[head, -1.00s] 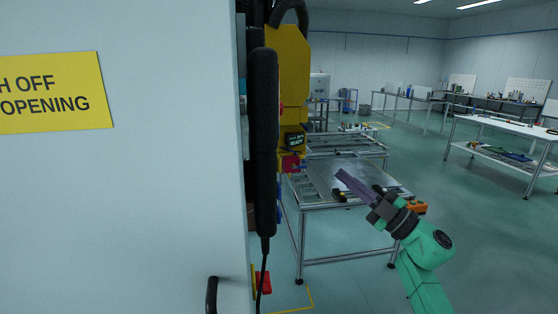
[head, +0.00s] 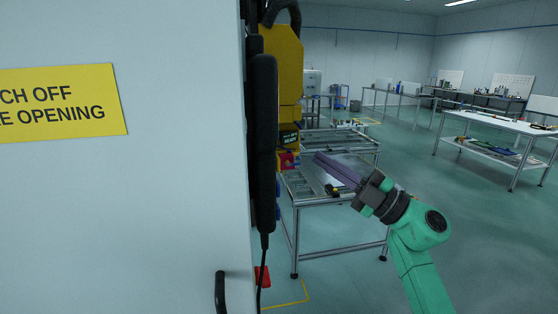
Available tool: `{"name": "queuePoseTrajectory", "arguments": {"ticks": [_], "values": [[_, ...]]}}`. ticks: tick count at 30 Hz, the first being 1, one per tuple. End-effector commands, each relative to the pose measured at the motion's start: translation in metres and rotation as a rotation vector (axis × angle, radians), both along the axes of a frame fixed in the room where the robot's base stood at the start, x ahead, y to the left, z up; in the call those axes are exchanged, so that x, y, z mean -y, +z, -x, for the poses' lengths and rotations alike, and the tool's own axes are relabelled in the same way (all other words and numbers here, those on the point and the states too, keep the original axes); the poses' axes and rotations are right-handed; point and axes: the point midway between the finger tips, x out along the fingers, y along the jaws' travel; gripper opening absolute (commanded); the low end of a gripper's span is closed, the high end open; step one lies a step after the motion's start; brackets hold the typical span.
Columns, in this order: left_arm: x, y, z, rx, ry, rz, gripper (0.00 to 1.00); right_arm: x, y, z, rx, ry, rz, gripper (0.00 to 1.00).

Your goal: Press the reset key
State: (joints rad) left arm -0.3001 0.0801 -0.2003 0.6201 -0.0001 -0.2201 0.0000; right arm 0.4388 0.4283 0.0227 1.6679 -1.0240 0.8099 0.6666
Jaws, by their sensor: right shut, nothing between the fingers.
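I cannot make out a reset key in the head view. My right gripper (head: 320,160) is shut and empty. Its long purple-grey fingers point left, and their tips appear just right of a small red part (head: 287,160) at the lower end of a yellow machine (head: 285,70). I cannot tell how far apart they are in depth. A small dark label or display with light lettering (head: 289,138) sits just above the red part. My left gripper is not in view.
A large pale cabinet panel (head: 120,210) with a yellow warning sign (head: 60,105) fills the left. A black elongated housing (head: 264,145) with a hanging cable stands at its edge. A metal-framed table (head: 310,202) is behind my gripper. Open floor lies to the right.

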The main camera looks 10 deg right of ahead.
Motion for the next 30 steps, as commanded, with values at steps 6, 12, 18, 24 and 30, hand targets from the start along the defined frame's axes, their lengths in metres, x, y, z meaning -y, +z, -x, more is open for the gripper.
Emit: {"name": "queuePoseTrajectory", "arguments": {"ticks": [6, 12, 18, 24, 30], "values": [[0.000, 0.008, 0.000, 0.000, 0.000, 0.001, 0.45, -0.032, 0.002, 0.002, -0.001, 0.002, 0.000, 0.00], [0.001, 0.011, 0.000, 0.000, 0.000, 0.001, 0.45, -0.049, 0.001, 0.003, 0.000, 0.000, 0.000, 0.00], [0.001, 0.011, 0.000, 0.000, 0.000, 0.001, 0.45, -0.051, 0.000, 0.003, 0.001, 0.000, 0.001, 0.00], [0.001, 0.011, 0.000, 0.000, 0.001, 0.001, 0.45, -0.051, 0.000, 0.003, 0.001, 0.000, 0.001, 0.00], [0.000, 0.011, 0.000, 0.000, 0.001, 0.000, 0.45, -0.051, 0.000, 0.003, 0.000, 0.000, 0.000, 0.00]]}}
